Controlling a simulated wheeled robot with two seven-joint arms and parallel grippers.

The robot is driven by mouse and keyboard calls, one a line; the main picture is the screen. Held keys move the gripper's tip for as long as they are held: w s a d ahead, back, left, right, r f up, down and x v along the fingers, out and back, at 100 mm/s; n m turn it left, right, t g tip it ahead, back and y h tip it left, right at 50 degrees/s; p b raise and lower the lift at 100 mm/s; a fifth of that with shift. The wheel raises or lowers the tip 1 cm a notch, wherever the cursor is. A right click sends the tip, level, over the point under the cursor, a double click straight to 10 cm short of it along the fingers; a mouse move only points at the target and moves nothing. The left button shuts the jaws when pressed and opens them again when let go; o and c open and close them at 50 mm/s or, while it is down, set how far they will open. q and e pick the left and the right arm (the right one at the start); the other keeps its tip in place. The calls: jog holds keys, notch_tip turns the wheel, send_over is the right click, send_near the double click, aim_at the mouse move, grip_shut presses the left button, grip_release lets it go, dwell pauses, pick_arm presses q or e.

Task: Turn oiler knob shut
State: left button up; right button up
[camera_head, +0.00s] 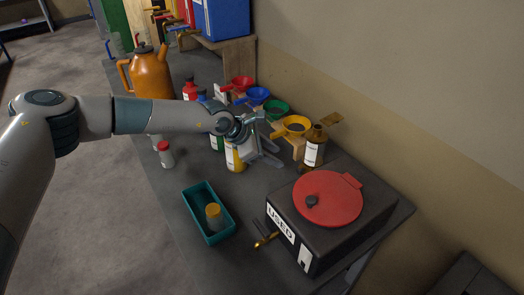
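I cannot tell for certain which part is the oiler knob. A black box labelled USED (345,219) stands on the bench's near right, with a brass tap (264,241) on its front left side and a red lid (328,198) on top. An orange spouted can (151,72) stands at the back left. My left gripper (269,154) is over the middle of the bench, beside a yellow bottle (235,158) that my wrist partly hides. Its grey fingers look spread, with nothing clear between them. My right gripper is not in view.
A teal tray (190,209) holds a yellow-capped container (213,214). Red, blue, green and yellow funnels (291,126) line the wall side, near a brown bottle (315,148). A red-capped bottle (166,156) stands near the bench's left edge.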

pick_arm(q)
jog(key=shift+b+v, duration=0.85)
jog(key=shift+v, duration=1.95)
